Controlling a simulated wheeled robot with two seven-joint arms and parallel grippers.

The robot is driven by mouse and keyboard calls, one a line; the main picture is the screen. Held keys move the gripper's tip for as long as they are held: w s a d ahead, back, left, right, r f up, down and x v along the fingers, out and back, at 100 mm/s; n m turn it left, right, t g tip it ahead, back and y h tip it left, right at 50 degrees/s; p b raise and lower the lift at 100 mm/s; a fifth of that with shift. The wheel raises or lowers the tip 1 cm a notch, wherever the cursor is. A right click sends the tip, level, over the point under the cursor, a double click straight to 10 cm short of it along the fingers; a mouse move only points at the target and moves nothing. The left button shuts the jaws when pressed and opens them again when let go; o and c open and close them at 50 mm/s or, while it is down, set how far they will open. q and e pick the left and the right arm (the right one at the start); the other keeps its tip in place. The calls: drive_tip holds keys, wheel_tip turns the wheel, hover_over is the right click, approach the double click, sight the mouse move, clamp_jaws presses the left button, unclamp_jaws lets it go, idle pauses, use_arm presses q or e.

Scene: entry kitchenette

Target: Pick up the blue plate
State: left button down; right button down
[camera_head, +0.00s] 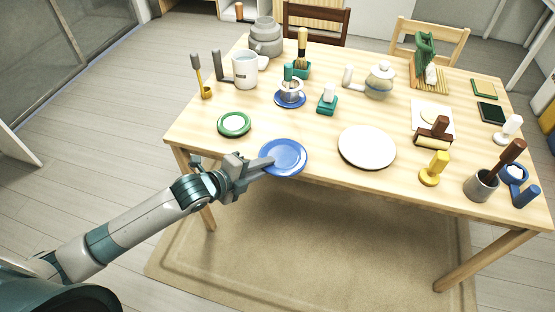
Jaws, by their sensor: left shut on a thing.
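The blue plate (284,157) is at the front edge of the wooden table, left of its middle. My left gripper (264,164) comes in from the left and is shut on the plate's left rim. The plate looks about flat; I cannot tell whether it is resting on the table or slightly raised. My right gripper is not in view.
A green-rimmed plate (234,124) lies to the left and a large white plate (367,147) to the right. A blue saucer with a cup (290,97) stands behind. A yellow stamp-like object (435,169) and a grey pot (481,185) stand further right.

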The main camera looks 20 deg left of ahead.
use_arm(q)
drive_tip(key=shift+r, duration=0.1)
wheel_tip(320, 180, up, 4)
drive_tip(key=s+d+r, duration=0.6)
drive_tip(key=s+d, duration=0.2)
drive_tip(key=shift+d+r, duration=0.2)
drive_tip(key=shift+r, duration=0.2)
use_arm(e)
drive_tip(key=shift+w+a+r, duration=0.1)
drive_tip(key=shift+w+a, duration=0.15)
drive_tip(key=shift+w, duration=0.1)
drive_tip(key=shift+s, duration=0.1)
